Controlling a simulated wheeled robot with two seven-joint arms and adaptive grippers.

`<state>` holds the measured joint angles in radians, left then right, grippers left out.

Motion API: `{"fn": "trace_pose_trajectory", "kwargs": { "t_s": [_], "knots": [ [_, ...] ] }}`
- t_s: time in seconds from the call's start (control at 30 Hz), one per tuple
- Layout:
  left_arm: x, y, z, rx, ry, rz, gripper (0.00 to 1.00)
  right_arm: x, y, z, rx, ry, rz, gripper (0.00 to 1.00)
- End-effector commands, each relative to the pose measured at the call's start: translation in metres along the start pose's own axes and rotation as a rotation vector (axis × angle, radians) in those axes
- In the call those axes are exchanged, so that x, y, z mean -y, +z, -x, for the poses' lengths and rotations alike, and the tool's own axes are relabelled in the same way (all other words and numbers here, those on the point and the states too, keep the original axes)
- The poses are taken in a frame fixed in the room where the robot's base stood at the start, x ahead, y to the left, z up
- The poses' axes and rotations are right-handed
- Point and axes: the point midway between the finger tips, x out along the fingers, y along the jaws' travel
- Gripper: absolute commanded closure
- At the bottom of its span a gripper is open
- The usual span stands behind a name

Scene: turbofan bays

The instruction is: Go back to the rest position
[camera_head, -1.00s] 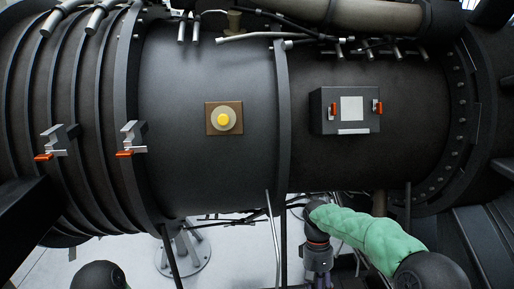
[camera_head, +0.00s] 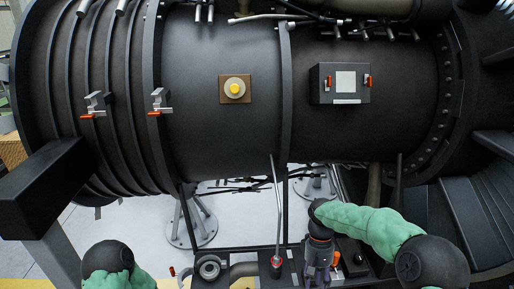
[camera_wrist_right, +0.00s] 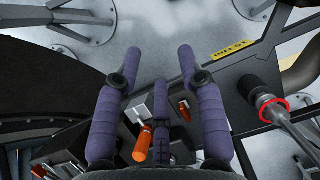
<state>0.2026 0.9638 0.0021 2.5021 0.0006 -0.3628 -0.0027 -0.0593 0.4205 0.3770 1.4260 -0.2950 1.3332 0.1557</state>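The turbofan (camera_head: 240,130) fills the upper part of the head view. On its casing sit a brown plate with a yellow button (camera_head: 235,89) and a dark box (camera_head: 340,83) with a pale label and orange-handled latches. My right arm, in a green sleeve, reaches in from the lower right. My right gripper (camera_head: 318,278) points down below the engine. In the right wrist view the purple-padded fingers (camera_wrist_right: 160,68) are spread apart, with nothing between the tips. Of my left arm only a dark joint and green sleeve show at the lower left; its gripper is out of frame.
Two orange-handled latches (camera_head: 93,104) sit on the left ribs. A cart-like dark frame with a red-ringed upright rod (camera_head: 277,215) stands below the engine, close to my right gripper. A dark beam (camera_head: 45,190) juts in at left. Pale floor (camera_head: 140,235) is open at lower left.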

Motion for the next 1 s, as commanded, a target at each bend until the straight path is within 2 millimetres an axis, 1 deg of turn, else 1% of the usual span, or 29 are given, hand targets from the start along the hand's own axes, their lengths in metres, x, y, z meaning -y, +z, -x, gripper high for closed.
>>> {"fn": "trace_pose_trajectory", "kwargs": {
  "t_s": [0.03, 0.17, 0.27, 0.37, 0.47, 0.5, 0.57, 0.6, 0.67, 0.7, 0.8, 0.9, 1.0],
  "knots": [
    [0.0, 0.0, 0.0, 0.001, 0.0, 0.0, 0.6, 0.001, -0.002, -0.01, -0.001, -0.01, 0.002, 0.6],
    [0.0, 0.001, 0.0, 0.001, 0.0, 0.0, 0.6, 0.006, -0.009, -0.039, -0.018, -0.044, 0.007, 0.6],
    [0.0, 0.001, 0.0, 0.002, 0.0, 0.0, 0.6, 0.011, -0.013, -0.065, -0.033, -0.076, 0.007, 0.6],
    [0.0, 0.001, 0.0, 0.002, 0.0, 0.0, 0.6, 0.018, -0.016, -0.099, -0.052, -0.117, 0.003, 0.6],
    [0.0, 0.001, 0.0, 0.002, 0.0, 0.0, 0.6, 0.027, -0.016, -0.141, -0.078, -0.169, -0.009, 0.6],
    [0.0, 0.001, 0.0, 0.002, 0.0, 0.0, 0.6, 0.031, -0.014, -0.159, -0.091, -0.193, -0.019, 0.6],
    [0.0, 0.001, 0.0, 0.001, 0.0, 0.0, 0.6, 0.037, -0.011, -0.186, -0.112, -0.226, -0.036, 0.6],
    [0.0, 0.001, 0.0, 0.001, 0.0, 0.0, 0.6, 0.041, -0.007, -0.202, -0.127, -0.248, -0.049, 0.6],
    [0.0, 0.001, 0.0, 0.001, 0.0, 0.0, 0.6, 0.047, -0.001, -0.225, -0.15, -0.276, -0.072, 0.6],
    [0.0, 0.001, 0.0, 0.002, 0.0, 0.0, 0.6, 0.05, 0.004, -0.24, -0.164, -0.294, -0.091, 0.6],
    [0.0, 0.001, 0.0, 0.002, 0.0, 0.0, 0.6, 0.058, 0.02, -0.273, -0.202, -0.33, -0.139, 0.6],
    [0.0, 0.001, 0.0, 0.002, 0.0, 0.0, 0.6, 0.064, 0.037, -0.298, -0.237, -0.354, -0.189, 0.6],
    [0.0, 0.001, 0.0, 0.002, 0.0, 0.0, 0.6, 0.067, 0.053, -0.316, -0.267, -0.366, -0.233, 0.6]
  ]
}}
